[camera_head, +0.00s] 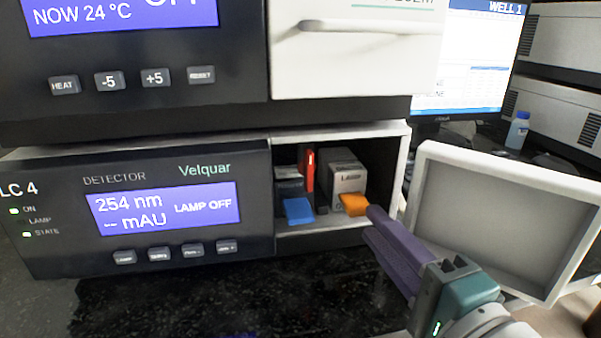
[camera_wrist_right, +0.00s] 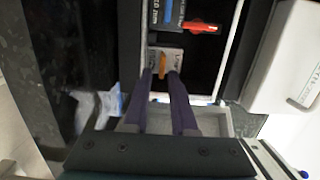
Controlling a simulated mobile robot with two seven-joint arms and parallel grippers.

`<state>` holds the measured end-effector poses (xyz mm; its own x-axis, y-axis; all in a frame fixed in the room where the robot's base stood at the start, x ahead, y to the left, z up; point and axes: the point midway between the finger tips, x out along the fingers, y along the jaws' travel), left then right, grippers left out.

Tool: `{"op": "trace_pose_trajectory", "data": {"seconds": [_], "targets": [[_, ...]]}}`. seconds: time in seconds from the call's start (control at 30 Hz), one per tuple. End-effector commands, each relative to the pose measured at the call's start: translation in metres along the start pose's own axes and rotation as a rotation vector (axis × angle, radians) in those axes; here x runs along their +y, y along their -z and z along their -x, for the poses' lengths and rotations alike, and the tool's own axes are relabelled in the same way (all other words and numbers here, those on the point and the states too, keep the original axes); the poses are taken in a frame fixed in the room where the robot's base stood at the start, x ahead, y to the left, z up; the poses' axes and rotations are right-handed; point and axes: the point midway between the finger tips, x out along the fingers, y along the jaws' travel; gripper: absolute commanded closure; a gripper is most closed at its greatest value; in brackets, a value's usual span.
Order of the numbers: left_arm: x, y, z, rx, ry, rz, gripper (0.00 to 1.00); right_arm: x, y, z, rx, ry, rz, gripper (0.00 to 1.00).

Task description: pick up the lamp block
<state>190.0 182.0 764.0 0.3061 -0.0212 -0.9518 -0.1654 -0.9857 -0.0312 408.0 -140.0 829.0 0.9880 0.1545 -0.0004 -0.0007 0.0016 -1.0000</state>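The lamp block (camera_head: 347,180) is a pale grey block with a dark-lettered label and an orange tab (camera_head: 354,204) at its front. It sits in the right side of the detector's open bay. My right gripper (camera_head: 376,222) has dark purple fingers and is just in front of the bay, at the right of the orange tab in the head view. In the right wrist view the fingers (camera_wrist_right: 160,76) are apart, and the orange tab (camera_wrist_right: 163,60) shows between and beyond their tips. I cannot tell whether they touch it. My left gripper is not in view.
A block with a blue tab (camera_head: 298,210) stands left in the bay, with a red lever (camera_head: 308,172) between the blocks. The bay door (camera_head: 505,215) hangs open at the right. The detector front (camera_head: 150,215) reads LAMP OFF. A bottle (camera_head: 517,131) stands at the back right.

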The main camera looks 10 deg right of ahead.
Motion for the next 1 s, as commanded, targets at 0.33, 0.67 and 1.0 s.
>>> {"op": "trace_pose_trajectory", "data": {"seconds": [0.33,0.67,1.0], "targets": [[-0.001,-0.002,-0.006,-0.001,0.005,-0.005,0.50,-0.003,-0.002,-0.045,-0.001,0.001,0.001,0.75],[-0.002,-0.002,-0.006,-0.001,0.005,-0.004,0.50,-0.003,-0.002,-0.045,-0.001,0.000,0.002,0.87],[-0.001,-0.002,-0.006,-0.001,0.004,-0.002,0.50,-0.003,-0.002,-0.045,-0.001,0.000,0.002,1.00]]}}
